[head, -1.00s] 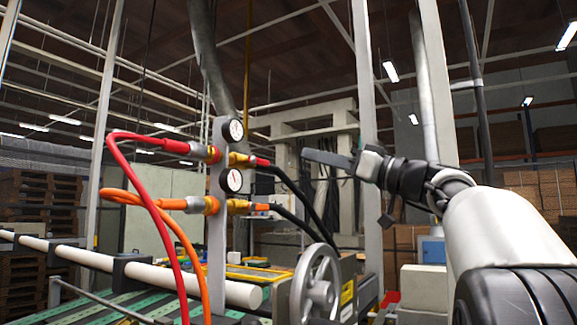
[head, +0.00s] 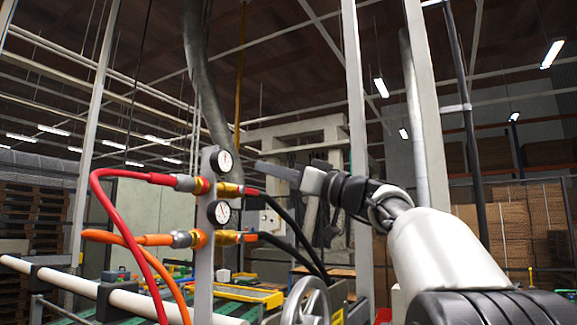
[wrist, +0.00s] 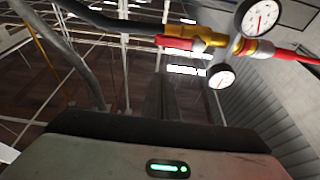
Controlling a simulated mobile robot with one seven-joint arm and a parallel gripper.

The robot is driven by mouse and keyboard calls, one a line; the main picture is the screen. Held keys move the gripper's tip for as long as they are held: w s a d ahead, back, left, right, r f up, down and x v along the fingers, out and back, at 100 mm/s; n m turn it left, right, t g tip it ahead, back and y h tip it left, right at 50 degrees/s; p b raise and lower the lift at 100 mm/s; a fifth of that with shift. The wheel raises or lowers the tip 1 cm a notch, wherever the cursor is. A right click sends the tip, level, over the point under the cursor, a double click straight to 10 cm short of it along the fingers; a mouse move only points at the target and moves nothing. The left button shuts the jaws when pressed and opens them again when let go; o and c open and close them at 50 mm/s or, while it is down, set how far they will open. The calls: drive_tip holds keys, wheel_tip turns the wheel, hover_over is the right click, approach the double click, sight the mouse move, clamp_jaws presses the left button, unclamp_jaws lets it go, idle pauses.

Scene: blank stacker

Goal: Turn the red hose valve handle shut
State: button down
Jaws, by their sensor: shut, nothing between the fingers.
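The red hose (head: 108,180) runs into the upper brass valve (head: 228,190) on a grey upright post (head: 205,255). A small red handle (head: 251,191) shows at the right end of this valve. In the wrist view, the red handle (wrist: 176,43) lies along the brass body, close to the black hose. My gripper (head: 262,166) is shut and empty. Its tip points left, above and slightly right of the red handle in the head view, with a visible gap. Whether they are level in depth, I cannot tell.
Two round gauges, upper (head: 222,161) and lower (head: 219,212), sit on the post. An orange hose (head: 125,238) joins a lower brass valve (head: 200,238). Black hoses (head: 290,220) curve down at right. A grey handwheel (head: 307,302) stands below.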

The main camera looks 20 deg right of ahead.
sight(248, 191)
drive_tip(key=f, duration=0.2)
drive_tip(key=w+a+f, duration=0.1)
drive_tip(key=shift+w+f, duration=0.1)
drive_tip(key=shift+f, duration=0.1)
